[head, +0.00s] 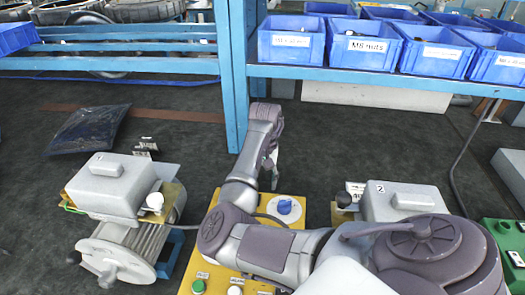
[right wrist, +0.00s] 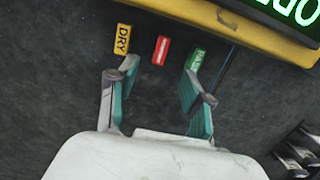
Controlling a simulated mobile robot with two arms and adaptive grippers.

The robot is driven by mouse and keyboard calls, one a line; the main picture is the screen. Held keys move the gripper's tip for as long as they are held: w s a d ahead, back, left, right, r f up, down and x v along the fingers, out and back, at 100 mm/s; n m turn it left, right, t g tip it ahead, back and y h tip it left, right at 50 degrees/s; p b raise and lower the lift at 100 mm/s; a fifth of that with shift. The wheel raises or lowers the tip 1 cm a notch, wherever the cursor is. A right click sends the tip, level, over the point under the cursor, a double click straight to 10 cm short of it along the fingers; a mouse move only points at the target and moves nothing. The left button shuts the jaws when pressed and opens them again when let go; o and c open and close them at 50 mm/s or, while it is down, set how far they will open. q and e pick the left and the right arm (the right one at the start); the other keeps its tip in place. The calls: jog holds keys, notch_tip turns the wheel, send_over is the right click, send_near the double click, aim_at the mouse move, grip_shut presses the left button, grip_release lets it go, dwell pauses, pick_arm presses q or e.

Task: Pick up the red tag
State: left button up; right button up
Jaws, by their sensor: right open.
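The red tag (right wrist: 160,50) lies on the dark floor-like surface in the right wrist view, between a yellow tag marked DRY (right wrist: 122,38) and a green tag (right wrist: 195,58). My right gripper (right wrist: 158,82) is open and empty, its two teal-padded fingers spread on either side of the red tag's line. The tag shows just beyond the fingertips; I cannot tell the height above it. In the head view my right gripper (head: 272,170) points down past my forearm, partly hidden. I cannot make out the red tag there. My left gripper is not in view.
A yellow-edged panel with a green lit display (right wrist: 300,12) borders the tags. In the head view a yellow panel with a blue knob (head: 285,207) is near my gripper. Grey blower units (head: 110,185) stand left and right. Blue bins (head: 290,42) fill a shelf behind, with a blue post (head: 234,70).

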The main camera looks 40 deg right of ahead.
notch_tip(320, 180, down, 3)
jog(key=shift+r, duration=0.2)
jog(key=shift+a+f, duration=0.1)
jog(key=shift+f, duration=0.4)
jog(key=f, duration=0.3)
jog(key=shift+s+a+f+p, duration=0.3)
jog(key=shift+a+p, duration=0.05)
jog(key=shift+f, duration=0.5)
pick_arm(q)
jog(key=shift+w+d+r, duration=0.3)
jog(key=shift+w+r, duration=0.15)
pick_arm(e)
grip_shut()
